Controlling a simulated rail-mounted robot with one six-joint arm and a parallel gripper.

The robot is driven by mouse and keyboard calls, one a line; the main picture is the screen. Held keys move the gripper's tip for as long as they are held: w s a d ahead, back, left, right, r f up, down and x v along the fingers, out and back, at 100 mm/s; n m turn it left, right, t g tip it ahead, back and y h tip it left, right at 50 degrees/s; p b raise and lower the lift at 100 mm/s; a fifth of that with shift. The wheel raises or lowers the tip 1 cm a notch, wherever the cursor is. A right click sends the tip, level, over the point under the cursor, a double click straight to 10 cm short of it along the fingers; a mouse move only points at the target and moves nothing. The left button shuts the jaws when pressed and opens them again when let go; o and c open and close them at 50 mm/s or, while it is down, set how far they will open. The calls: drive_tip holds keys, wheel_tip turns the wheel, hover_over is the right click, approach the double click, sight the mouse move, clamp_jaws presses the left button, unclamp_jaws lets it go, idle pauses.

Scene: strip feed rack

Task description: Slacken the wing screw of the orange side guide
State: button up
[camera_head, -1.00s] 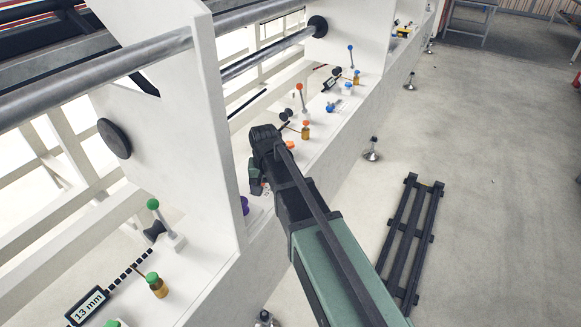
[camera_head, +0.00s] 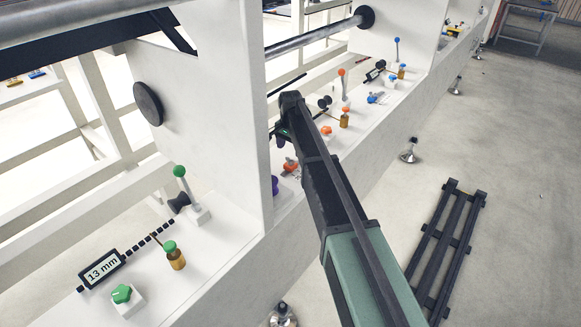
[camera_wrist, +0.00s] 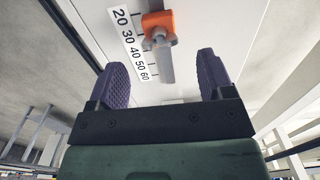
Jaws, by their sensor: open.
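The orange side guide (camera_wrist: 158,22) shows in the wrist view as an orange block at the top, beside a printed scale. A grey wing screw (camera_wrist: 160,40) sits at it, with a grey bar below in the picture. My gripper (camera_wrist: 165,77) is open and empty, its two purple-grey fingers apart on either side of the bar's line. The wing screw lies beyond the fingertips, and I see no contact. In the head view my gripper (camera_head: 281,139) is beside the upright panel, and an orange part (camera_head: 290,163) shows near it, partly hidden by my arm.
An orange-topped lever (camera_head: 341,73), an orange-capped bottle (camera_head: 344,118) and an orange knob (camera_head: 327,130) stand on the ledge beyond my arm. Green fittings with a 13 mm display (camera_head: 102,268) are nearer. A white upright panel (camera_head: 225,110) stands close left. A black rack lies on the floor.

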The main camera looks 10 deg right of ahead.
sight(290, 158)
wheel_tip(290, 158, down, 4)
drive_tip(key=b, duration=0.2)
drive_tip(key=shift+f+b, duration=0.2)
drive_tip(key=shift+b, duration=0.1)
drive_tip(key=shift+r, duration=0.1)
drive_tip(key=shift+c, duration=0.4)
drive_tip(key=c, duration=0.8)
drive_tip(key=shift+c, duration=0.2)
